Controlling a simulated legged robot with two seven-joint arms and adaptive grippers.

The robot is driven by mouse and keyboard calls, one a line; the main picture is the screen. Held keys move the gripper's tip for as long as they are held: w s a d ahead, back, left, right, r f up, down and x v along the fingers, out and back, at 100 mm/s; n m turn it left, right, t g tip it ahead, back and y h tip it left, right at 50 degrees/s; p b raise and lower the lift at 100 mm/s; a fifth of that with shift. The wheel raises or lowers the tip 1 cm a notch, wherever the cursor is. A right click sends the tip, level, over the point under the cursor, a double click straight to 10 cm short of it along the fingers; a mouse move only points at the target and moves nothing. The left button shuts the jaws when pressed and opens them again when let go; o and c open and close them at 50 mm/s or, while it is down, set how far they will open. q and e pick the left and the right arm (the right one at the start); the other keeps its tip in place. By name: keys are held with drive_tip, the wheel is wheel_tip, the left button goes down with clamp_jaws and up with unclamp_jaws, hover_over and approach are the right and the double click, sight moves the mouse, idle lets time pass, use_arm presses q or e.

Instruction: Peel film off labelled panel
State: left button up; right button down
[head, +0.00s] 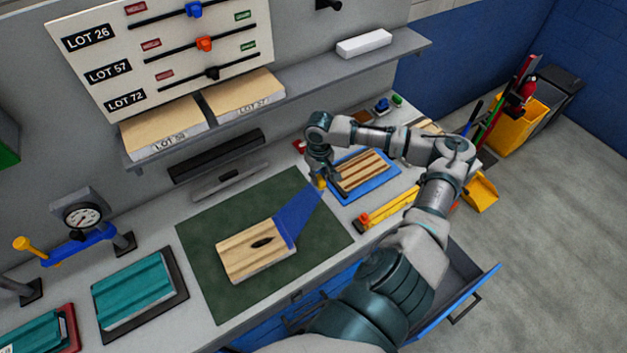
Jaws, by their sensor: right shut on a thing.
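A wood-grain panel (248,262) with a dark oval mark lies on the green mat (215,215). A blue film (296,212) runs from the panel's right end up and away to my right gripper (320,181). My right gripper is shut on the film's far end, above the mat's far right corner. A small yellow bit shows at the fingertips. Most of the panel's top is bare wood. The film covers the panel's right end, and I cannot tell how much of it still sticks there. No label is readable on this panel. My left gripper is out of view.
A blue tray (369,193) with wood strips lies right of the mat. Teal panels (131,289) lie at the left near a gauge (82,213). A shelf (300,83) holds lot-labelled panels under a slider board (165,47). An open blue drawer (452,302) juts out at the front right.

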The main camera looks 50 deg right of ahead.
drive_tip(key=s+d+r, duration=0.2)
drive_tip(key=d+r, duration=0.1)
drive_tip(key=d, duration=0.2)
drive_tip(key=shift+d, duration=0.2)
idle(0.3)
drive_tip(key=shift+w, duration=0.1)
idle(0.8)
